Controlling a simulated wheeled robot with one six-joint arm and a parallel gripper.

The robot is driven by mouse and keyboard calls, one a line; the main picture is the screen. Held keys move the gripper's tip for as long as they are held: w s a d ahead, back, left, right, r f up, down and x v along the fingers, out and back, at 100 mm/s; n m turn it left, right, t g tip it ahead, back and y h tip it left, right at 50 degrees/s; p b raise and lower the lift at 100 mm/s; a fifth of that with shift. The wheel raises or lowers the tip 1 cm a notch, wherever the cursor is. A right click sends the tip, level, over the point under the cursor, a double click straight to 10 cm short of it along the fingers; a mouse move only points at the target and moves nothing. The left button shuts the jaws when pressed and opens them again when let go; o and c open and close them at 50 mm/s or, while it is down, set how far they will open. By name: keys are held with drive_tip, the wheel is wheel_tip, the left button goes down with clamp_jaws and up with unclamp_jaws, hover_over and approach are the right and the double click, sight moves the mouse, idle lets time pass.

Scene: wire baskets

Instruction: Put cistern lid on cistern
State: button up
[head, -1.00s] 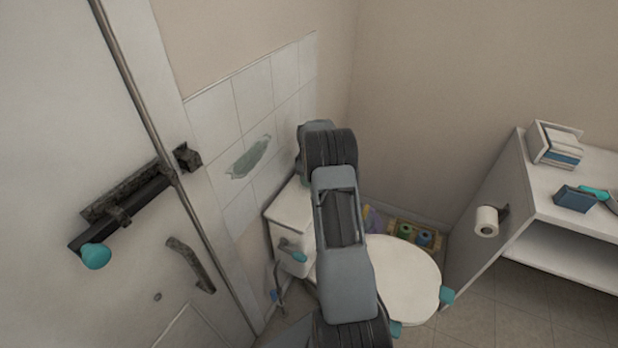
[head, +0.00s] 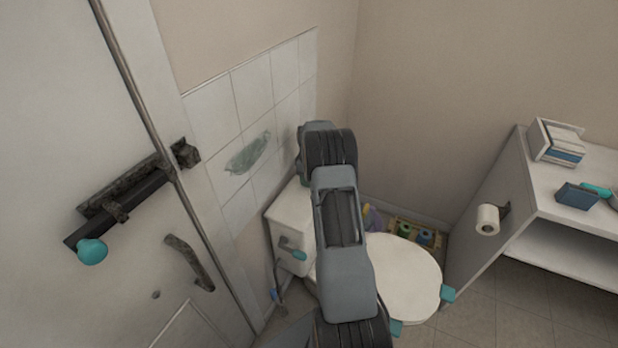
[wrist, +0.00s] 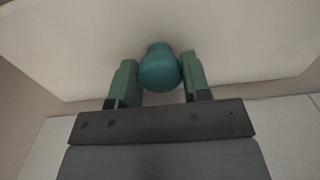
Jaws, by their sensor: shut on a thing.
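The white cistern (head: 287,239) stands against the tiled wall behind my arm in the head view, with a teal-tipped flush lever on its front. Its right part is hidden by my arm. A pale, flat top surface shows there; I cannot tell whether this is the lid seated or held just above. In the wrist view the pale cistern lid (wrist: 240,50) fills the upper part, with a round teal knob (wrist: 158,68). My gripper (wrist: 159,75) is shut on that knob, one green finger on each side. The fingers are hidden in the head view.
The toilet's white round lid (head: 405,278) lies right of my arm. A door with a bolt (head: 120,212) is at the left. A white shelf unit (head: 585,190) with a toilet roll (head: 488,220) stands at the right. Bottles in a crate (head: 415,236) sit in the back corner.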

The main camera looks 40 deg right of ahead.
idle(0.3)
drive_tip(key=o, duration=1.3)
drive_tip(key=shift+f, duration=0.15)
drive_tip(key=shift+r, duration=0.25)
drive_tip(key=shift+r+p, duration=2.35)
drive_tip(key=shift+r, duration=1.45)
